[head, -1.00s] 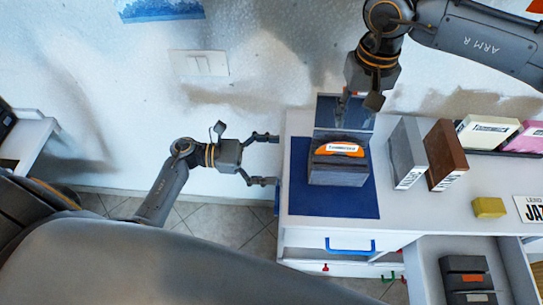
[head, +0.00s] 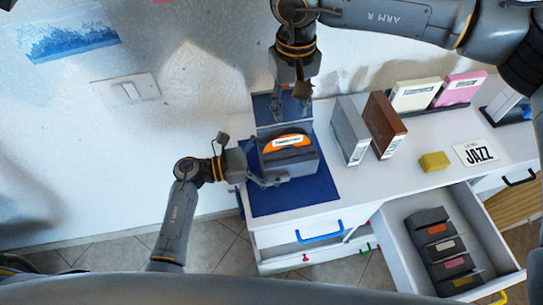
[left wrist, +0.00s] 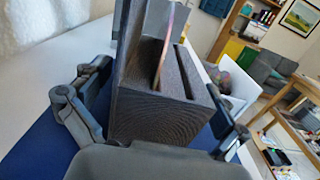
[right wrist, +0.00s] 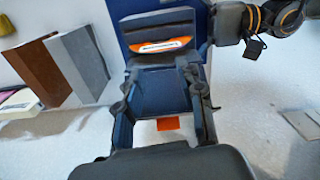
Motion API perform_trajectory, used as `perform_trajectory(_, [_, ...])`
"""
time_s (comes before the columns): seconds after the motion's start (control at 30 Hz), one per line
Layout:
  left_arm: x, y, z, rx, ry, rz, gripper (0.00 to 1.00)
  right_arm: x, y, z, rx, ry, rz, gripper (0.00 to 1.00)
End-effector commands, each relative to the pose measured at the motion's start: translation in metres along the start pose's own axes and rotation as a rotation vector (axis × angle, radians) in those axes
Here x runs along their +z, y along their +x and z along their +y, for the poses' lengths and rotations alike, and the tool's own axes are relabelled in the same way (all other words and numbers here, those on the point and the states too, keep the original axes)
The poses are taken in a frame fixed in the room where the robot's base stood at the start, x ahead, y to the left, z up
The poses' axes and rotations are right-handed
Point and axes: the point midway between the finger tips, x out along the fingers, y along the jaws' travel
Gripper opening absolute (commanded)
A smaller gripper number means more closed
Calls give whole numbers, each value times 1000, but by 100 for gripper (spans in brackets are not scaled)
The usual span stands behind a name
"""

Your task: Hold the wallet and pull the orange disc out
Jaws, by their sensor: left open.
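The wallet (head: 292,166) is a dark grey slotted block standing on a blue mat (head: 300,197). The orange disc (head: 286,142) with a white label sits in it, its top edge showing. In the left wrist view the wallet (left wrist: 155,112) has wood-like grain, and the disc's thin edge (left wrist: 166,45) rises from a slot. My left gripper (head: 262,164) is open, with one finger on each side of the wallet; contact is unclear. My right gripper (head: 289,98) is open and empty above and behind the disc. The right wrist view shows the disc (right wrist: 162,46) beyond its spread fingers (right wrist: 160,92).
A blue upright panel (head: 265,107) stands behind the wallet. Grey (head: 351,131) and brown (head: 384,124) cases stand to the right, with a yellow block (head: 434,161) and JAZZ card (head: 475,153) farther along. An open drawer (head: 490,232) juts out at the front right.

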Motion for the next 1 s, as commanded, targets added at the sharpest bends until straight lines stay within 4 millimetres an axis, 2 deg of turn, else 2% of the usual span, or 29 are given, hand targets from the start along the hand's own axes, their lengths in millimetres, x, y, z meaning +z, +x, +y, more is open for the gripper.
perform_trajectory(0.17, [0,0,0,0,0,0,98,0,0,0,0,0,0,38])
perform_trajectory(0.47, [0,0,0,0,0,1,37,0,0,0,0,0,0,38])
perform_trajectory(1.0, [0,-1,0,0,-1,1,37,0,0,0,0,0,0,38])
